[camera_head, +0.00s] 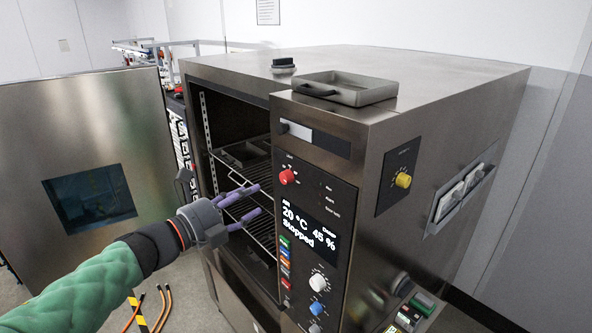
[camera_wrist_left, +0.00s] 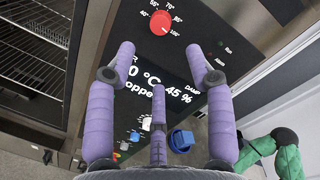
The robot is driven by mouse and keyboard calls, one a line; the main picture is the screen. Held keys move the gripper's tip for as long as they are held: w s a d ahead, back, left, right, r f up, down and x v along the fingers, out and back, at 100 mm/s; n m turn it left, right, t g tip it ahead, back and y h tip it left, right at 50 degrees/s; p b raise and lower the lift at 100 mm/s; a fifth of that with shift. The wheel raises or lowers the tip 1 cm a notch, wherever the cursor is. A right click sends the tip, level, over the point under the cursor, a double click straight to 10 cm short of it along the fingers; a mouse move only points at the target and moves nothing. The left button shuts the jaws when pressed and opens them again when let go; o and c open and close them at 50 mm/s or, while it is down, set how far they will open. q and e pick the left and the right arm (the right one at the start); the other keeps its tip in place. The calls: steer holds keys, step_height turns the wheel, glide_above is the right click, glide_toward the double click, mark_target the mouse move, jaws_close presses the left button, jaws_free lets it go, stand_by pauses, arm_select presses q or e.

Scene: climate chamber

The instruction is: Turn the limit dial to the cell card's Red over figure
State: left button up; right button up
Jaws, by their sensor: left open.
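The red limit dial (camera_head: 287,176) sits on the upper part of the dark control panel (camera_head: 312,215). In the left wrist view the red dial (camera_wrist_left: 160,22) is at the top centre, with a printed number scale around it; I cannot tell its setting. My left gripper (camera_head: 258,199) is open and empty, in front of the chamber opening, left of the panel and apart from the dial. In the left wrist view its purple fingers (camera_wrist_left: 160,52) spread below the dial, over the display. I cannot make out a readable cell card. My right gripper is not in view.
The chamber door (camera_head: 90,150) stands open at left, showing wire shelves (camera_head: 243,185). A yellow knob (camera_head: 403,180) is on the side wall. White and blue knobs (camera_head: 318,283) sit below the display. A grey tray (camera_head: 350,90) lies on top. A holder (camera_head: 462,198) is at right.

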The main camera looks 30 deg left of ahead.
mark_target(283, 180)
arm_select(q)
steer(key=p+x, duration=0.2)
steer(key=x, duration=0.8)
steer(key=shift+r, duration=0.1)
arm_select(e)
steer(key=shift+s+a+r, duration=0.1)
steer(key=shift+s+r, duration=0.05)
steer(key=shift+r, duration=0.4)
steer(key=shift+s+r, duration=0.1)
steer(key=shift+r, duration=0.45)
arm_select(q)
jaws_close()
